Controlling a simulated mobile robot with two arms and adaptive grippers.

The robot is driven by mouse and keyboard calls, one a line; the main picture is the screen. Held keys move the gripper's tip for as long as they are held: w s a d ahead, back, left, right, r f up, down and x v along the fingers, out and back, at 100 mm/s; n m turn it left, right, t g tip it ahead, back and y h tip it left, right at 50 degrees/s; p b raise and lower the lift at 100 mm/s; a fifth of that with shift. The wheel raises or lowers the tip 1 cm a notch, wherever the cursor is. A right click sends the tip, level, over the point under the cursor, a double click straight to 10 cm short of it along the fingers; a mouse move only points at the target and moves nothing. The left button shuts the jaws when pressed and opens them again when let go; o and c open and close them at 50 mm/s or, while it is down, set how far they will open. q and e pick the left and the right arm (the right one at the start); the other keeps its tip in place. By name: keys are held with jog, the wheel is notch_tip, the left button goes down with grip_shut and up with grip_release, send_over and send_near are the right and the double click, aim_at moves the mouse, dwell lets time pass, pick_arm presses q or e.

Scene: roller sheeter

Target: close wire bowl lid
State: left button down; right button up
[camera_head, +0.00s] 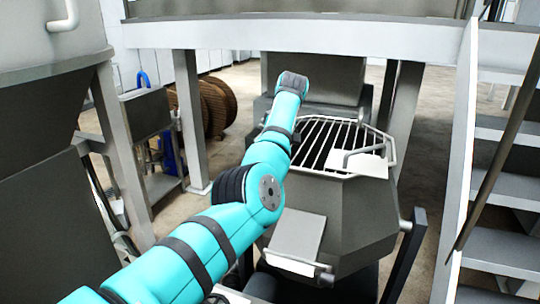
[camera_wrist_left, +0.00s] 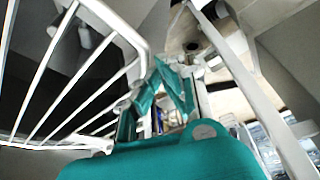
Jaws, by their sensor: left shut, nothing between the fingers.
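The wire lid (camera_head: 322,138) is a grid of light parallel bars over the top of a grey, many-sided bowl (camera_head: 350,215) in the head view. The lid looks low over the bowl's opening, but I cannot tell whether it rests fully on the rim. My left arm reaches across the bowl's left side, and its wrist end is beyond the lid's left far part. In the left wrist view, light wire bars (camera_wrist_left: 62,90) fill the left side, close to the camera. My right gripper is not in view.
A flat plate (camera_head: 296,236) sticks out at the bowl's front. Metal stairs (camera_head: 510,190) stand on the right, and a grey post (camera_head: 187,120) stands left of the bowl. A brown cable reel (camera_head: 217,106) is behind. Open floor (camera_head: 240,75) shows at the back.

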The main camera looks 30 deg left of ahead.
pick_arm(q)
jog(key=v, duration=1.1)
jog(key=shift+d+r, duration=0.15)
jog(key=shift+r, duration=0.25)
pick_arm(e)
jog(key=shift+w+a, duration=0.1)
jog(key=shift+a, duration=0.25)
